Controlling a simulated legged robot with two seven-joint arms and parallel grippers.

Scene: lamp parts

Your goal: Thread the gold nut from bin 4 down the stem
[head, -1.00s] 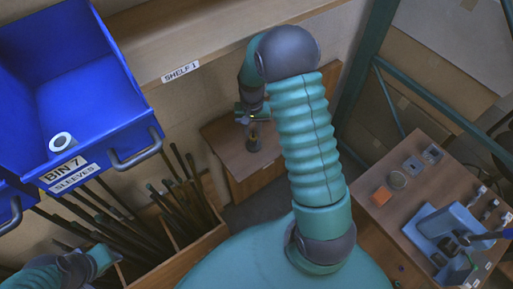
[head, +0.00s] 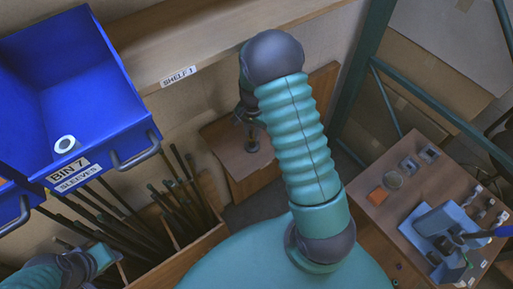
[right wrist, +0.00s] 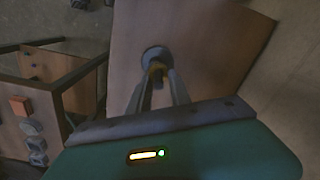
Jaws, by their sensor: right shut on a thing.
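The lamp stem with its dark round base (head: 252,147) stands on a small wooden table in the head view. The base also shows beyond my fingers in the right wrist view (right wrist: 154,54). My right gripper (right wrist: 158,80) is shut on a small gold thing, the gold nut (right wrist: 156,70), directly over the base. The stem is mostly hidden, so I cannot tell whether the nut is around it or just above it. In the head view my right arm covers most of that gripper. My left gripper (head: 104,254) is at the lower left, its jaws unclear.
Blue bin 7 (head: 105,130) with a white sleeve (head: 65,144) hangs at the upper left. Dark rods (head: 180,200) stand in a wooden rack below it. A workbench (head: 400,215) at the right holds an orange block (head: 377,195) and a blue fixture (head: 440,225).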

